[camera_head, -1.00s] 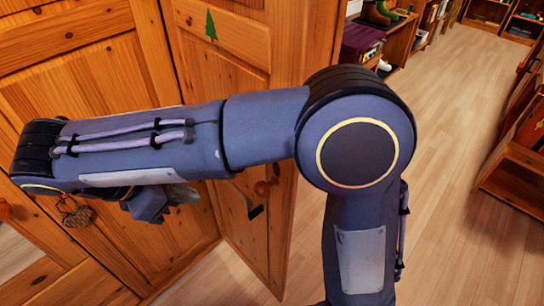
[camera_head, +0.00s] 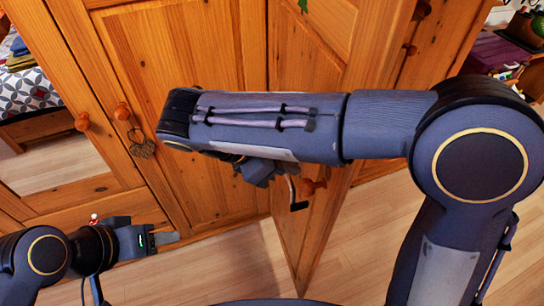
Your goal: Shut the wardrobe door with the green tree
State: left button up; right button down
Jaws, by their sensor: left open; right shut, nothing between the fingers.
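The wardrobe door (camera_head: 325,130) bears a green tree (camera_head: 303,5), cut off by the top of the picture. It stands ajar, sticking out from the wardrobe front toward me. It has a round wooden knob (camera_head: 315,187) near its free edge, with a thin bent piece with a black end beside it. My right arm crosses in front of this door. My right gripper (camera_head: 284,170) shows below its forearm, shut and empty, just left of the knob; whether it touches the door is unclear. My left gripper (camera_head: 170,238) is open and empty at lower left, in front of the wardrobe's lower part.
A neighbouring wardrobe door (camera_head: 180,90) has knobs and a hanging keyring tag (camera_head: 142,145). A mirror at left reflects a patterned bed (camera_head: 25,85). Further wooden doors and a purple box (camera_head: 497,55) lie to the right. Bare floor (camera_head: 350,255) shows beside the open door.

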aim_at(327, 168)
jog(key=d, duration=0.1)
jog(key=w+d+f, duration=0.1)
jog(key=d, duration=0.3)
jog(key=shift+w+d+f, duration=0.2)
jog(key=shift+w+f, duration=0.05)
jog(key=shift+f, duration=0.05)
jog(key=shift+d, duration=0.15)
